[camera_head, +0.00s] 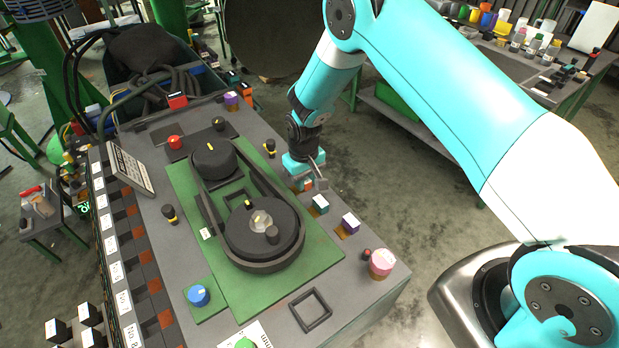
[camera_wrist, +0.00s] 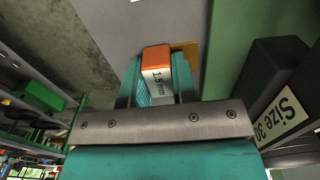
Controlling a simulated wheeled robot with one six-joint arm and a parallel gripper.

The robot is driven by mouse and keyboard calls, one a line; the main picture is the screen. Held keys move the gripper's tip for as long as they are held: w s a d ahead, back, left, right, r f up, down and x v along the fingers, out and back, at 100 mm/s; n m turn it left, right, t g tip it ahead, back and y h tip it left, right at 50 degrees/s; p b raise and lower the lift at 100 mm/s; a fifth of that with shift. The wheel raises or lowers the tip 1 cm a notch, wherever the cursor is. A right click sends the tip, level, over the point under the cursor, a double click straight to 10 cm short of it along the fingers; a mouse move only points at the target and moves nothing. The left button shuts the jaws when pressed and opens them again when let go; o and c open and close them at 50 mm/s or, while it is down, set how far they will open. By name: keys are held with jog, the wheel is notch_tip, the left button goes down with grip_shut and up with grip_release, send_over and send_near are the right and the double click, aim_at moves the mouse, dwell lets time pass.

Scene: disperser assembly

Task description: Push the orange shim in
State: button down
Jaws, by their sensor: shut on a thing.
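The orange shim (camera_wrist: 157,66) has an orange top and a white side marked "1.5 mm". In the wrist view it stands between the two teal fingers of my gripper (camera_wrist: 158,80), which are shut on it. In the head view my gripper (camera_head: 305,182) is low over the right edge of the grey machine top, and the shim is mostly hidden by it. A brown slot patch (camera_wrist: 189,50) shows beside the shim in the wrist view. I cannot tell how deep the shim sits.
A teal shim (camera_head: 320,204) and a purple shim (camera_head: 350,222) stand in a row nearer the front. The belt-and-pulley unit (camera_head: 262,232) on its green plate (camera_head: 325,255) lies to the left. A pink knob (camera_head: 382,262) stands at the front right corner.

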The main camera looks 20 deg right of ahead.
jog(key=shift+s+a, duration=0.15)
jog(key=shift+a, duration=0.5)
jog(key=c, duration=0.9)
grip_release()
jog(key=shift+a, duration=0.1)
